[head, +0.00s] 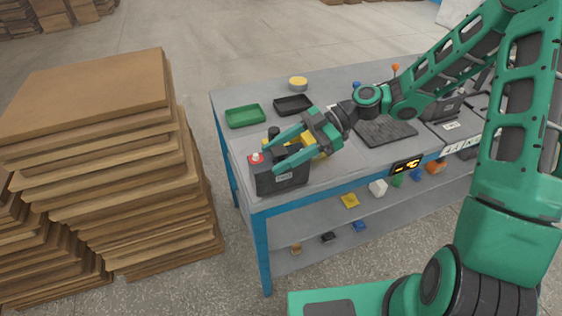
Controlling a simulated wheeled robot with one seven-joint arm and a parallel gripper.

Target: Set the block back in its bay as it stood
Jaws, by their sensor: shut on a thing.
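A dark battery-like block (283,183) with a pale label on its side and a red patch with a white knob on top is at the near left corner of the table. My gripper (273,158) is shut on it from the right, with green fingers across its top. The fingers hide part of the block, and I cannot tell if it rests on the table or hangs just above it. A dark ridged pad (388,132) lies bare farther right. Another dark block with a label (447,108) stands right of it, partly behind my arm.
The grey table (236,160) also holds a green tray (245,116), a black tray (293,105) and a yellow-topped round tin (298,83). Yellow pieces show behind my gripper. A shelf below holds several small items. Stacked cardboard (100,150) stands left of the table.

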